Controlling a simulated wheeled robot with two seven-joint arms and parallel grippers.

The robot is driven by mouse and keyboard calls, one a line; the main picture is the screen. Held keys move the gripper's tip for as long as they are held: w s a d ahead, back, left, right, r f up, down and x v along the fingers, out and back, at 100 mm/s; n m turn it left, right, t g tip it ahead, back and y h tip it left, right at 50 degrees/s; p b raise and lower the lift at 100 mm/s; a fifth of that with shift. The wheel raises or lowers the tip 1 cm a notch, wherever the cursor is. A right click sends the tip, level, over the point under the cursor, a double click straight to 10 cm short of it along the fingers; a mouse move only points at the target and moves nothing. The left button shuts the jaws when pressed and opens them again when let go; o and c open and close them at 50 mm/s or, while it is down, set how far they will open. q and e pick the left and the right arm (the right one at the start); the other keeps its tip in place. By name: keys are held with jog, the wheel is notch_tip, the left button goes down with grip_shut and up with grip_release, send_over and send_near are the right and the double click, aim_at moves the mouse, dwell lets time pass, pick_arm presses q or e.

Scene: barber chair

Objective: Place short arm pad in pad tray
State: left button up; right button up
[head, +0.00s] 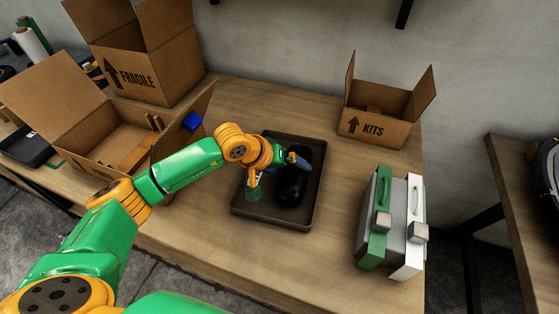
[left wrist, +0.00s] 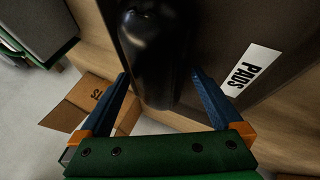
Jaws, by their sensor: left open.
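The short arm pad is a glossy black rounded pad (head: 293,181) lying in the dark pad tray (head: 312,207) on the bench. In the left wrist view the pad (left wrist: 155,45) fills the top middle, and the tray floor carries a white PADS label (left wrist: 246,70). My left gripper (head: 279,168) is over the tray, at the pad. In the left wrist view my left gripper (left wrist: 160,76) is open, with one blue finger on each side of the pad's near end. Whether the fingers touch the pad cannot be told. My right gripper is out of view.
An open KITS box (head: 375,130) stands behind and right of the tray. Green and white cases (head: 385,225) stand upright at the right front. An open box (head: 115,140) and a FRAGILE box (head: 160,75) are at the left. Bare bench lies between tray and cases.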

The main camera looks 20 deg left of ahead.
pick_arm(q)
jog(key=p+v, duration=0.5)
jog(key=v, duration=0.6)
jog(key=shift+s, duration=0.1)
